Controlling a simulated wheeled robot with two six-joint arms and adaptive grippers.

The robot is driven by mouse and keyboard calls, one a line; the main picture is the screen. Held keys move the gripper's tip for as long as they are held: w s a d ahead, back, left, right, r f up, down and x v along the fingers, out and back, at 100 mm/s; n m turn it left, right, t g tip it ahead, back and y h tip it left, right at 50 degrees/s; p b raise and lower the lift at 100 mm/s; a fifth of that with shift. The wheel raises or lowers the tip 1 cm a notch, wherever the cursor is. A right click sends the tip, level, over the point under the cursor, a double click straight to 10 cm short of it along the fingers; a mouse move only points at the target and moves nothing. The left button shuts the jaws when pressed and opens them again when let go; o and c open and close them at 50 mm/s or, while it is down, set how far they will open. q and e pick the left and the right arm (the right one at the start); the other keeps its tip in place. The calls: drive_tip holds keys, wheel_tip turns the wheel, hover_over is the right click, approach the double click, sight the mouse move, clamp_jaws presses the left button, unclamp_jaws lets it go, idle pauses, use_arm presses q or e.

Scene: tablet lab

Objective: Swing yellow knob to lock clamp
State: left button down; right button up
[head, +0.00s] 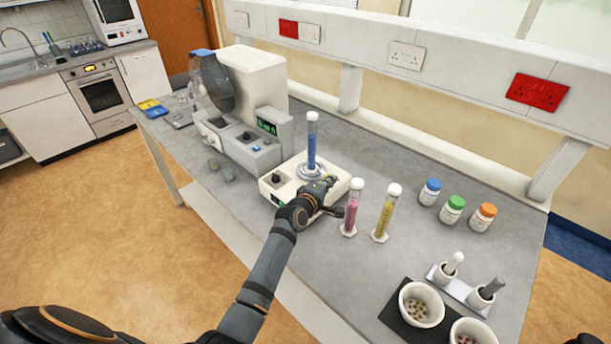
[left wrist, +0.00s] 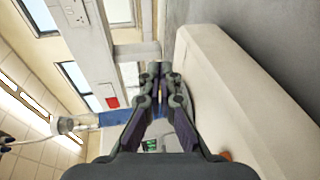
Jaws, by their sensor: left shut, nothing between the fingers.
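A tall cylinder of blue liquid with a white cap (head: 312,140) stands upright on the round grey clamp (head: 310,171) of a cream machine (head: 283,192). It lies sideways in the left wrist view (left wrist: 116,118), beside my fingers. My left gripper (head: 330,182) is shut and empty at the right side of the clamp, low over the machine's top. In the left wrist view its fingertips (left wrist: 160,68) meet beside the machine's pale body (left wrist: 225,85). My right gripper is out of view.
Pink (head: 351,207) and yellow (head: 386,213) cylinders stand right of the machine, close to my left wrist. A larger instrument (head: 250,105) stands behind left. Capped bottles (head: 452,210), mortars and bowls (head: 420,304) are farther right. The grey bench is bare between them.

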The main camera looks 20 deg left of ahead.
use_arm(q)
drive_tip(key=shift+d, duration=0.1)
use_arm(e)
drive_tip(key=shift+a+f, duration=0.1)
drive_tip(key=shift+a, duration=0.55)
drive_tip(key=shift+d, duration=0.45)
